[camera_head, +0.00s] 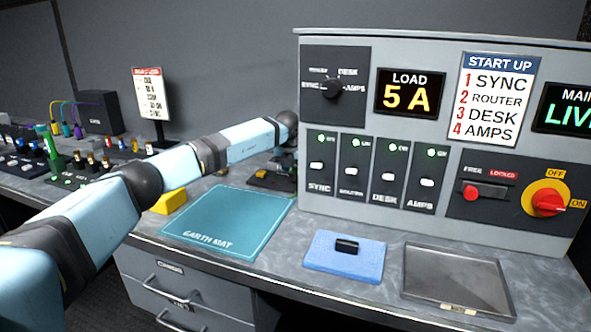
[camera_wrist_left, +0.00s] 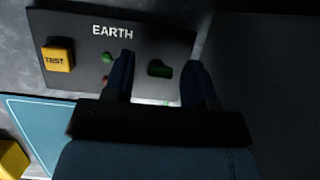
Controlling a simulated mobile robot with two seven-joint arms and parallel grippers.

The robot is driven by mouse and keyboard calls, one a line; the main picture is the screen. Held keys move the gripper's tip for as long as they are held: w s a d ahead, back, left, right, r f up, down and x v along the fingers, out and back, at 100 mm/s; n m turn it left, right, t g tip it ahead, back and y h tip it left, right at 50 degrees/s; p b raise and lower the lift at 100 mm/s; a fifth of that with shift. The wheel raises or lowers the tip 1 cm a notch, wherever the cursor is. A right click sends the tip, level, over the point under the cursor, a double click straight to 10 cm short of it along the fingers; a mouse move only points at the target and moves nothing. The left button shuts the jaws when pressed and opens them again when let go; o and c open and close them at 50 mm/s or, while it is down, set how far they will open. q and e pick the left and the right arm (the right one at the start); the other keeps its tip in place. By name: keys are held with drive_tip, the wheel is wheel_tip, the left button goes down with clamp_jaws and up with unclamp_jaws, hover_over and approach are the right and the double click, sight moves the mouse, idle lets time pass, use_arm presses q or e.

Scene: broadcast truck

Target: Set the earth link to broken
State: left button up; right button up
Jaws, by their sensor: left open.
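The dark EARTH panel (camera_wrist_left: 108,70) shows in my left wrist view, with a yellow TEST button (camera_wrist_left: 57,58) at its left. A small dark green piece (camera_wrist_left: 159,69), which looks like the earth link, sits on the panel's right part. A green lamp (camera_wrist_left: 107,58) and a dim red lamp (camera_wrist_left: 106,84) lie left of it. My left gripper (camera_head: 276,176) is open and empty, low over the bench beyond the earth mat. Its fingers stand on either side of the green piece, apart from it. My right gripper is out of view.
A teal earth mat (camera_head: 225,218), a blue pad (camera_head: 325,262) with a black block (camera_head: 346,246), and a grey tray (camera_head: 480,304) lie along the bench front. A yellow block (camera_head: 169,201) is beside my arm. The power console (camera_head: 450,80) rises at the right.

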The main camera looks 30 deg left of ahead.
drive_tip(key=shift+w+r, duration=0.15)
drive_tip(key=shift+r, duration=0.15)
use_arm(q)
drive_tip(key=c, duration=0.9)
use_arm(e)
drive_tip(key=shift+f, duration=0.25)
